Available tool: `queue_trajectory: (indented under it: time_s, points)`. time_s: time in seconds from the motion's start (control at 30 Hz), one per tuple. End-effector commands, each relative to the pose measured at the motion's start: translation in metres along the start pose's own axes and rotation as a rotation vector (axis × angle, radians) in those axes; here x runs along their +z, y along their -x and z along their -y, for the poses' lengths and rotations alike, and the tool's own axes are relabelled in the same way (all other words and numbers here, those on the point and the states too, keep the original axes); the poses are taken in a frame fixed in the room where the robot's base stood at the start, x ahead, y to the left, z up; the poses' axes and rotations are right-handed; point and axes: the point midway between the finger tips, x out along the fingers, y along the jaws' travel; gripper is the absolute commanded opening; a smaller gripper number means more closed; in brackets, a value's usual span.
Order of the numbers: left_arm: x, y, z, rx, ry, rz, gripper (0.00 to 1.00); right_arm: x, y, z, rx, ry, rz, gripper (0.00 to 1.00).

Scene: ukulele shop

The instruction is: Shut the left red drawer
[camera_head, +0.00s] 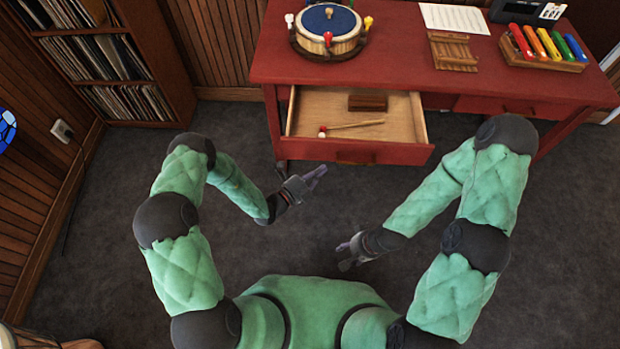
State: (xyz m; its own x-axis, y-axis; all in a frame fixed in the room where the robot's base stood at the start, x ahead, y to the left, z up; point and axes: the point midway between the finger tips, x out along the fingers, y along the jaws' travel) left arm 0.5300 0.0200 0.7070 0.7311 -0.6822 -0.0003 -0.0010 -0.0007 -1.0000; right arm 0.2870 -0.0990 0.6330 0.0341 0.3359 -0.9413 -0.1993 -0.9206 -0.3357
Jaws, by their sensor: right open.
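The left red drawer (380,153) is pulled out from the red table, with its pale wooden inside showing. A mallet with a red and white head (352,128) and a brown wooden block (367,103) lie in it. My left gripper (318,174) is in front of the drawer, a little below its red front in the picture and apart from it. Its fingers lie close together, and I cannot tell whether they are open or shut. My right gripper (343,257) is open and empty, lower in the picture, over the grey floor and farther from the drawer.
The red table (395,60) carries a blue-topped drum (327,30), a wooden rack (453,52), a paper sheet (455,18) and a coloured bar instrument (543,48). A record shelf (110,60) stands at left. The right drawer (510,107) appears closed. Floor before the table is clear.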

Motion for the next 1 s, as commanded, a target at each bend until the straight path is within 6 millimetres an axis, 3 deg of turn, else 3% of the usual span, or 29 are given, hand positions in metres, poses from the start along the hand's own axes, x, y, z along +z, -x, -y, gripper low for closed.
queue_trajectory:
  time_s: [0.2,0.4,1.0]
  points:
    - [0.004,-0.039,-0.002,-0.003,-0.005,0.0,0.0,0.0,-0.014,-0.005,0.0,0.0,0.0,0.53]
    - [0.021,-0.054,-0.002,-0.001,-0.002,-0.001,0.0,-0.001,-0.022,-0.008,0.0,0.0,0.001,0.53]
    - [0.029,-0.061,0.001,0.0,-0.001,0.0,0.0,-0.001,-0.024,-0.009,0.0,0.0,0.0,0.53]
